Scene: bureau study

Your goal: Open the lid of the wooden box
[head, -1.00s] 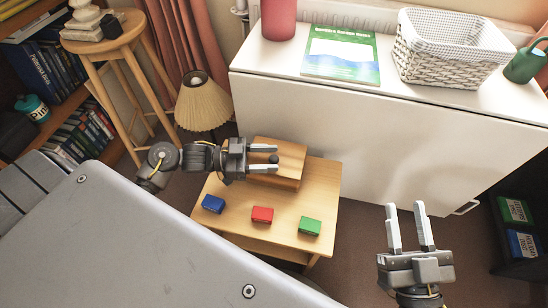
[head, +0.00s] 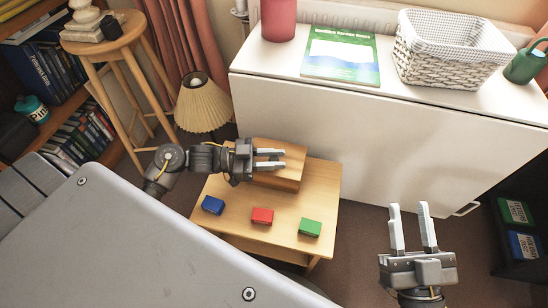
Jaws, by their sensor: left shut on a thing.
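The wooden box (head: 285,182) stands at the back of a small light-wood table (head: 318,200). Its lid (head: 294,148) lies flat on top and looks closed. My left gripper (head: 271,158) reaches in from the left over the lid. Its fingers are close together, shut on the lid's small dark knob, which the fingers now mostly hide. My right gripper (head: 412,220) is at the lower right, its fingers apart and empty, well away from the box.
A blue block (head: 213,205), a red block (head: 262,215) and a green block (head: 310,227) lie in front of the box. A white cabinet (head: 390,150) stands close behind the table. A lamp (head: 203,105) is at the back left. The floor around my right gripper looks free.

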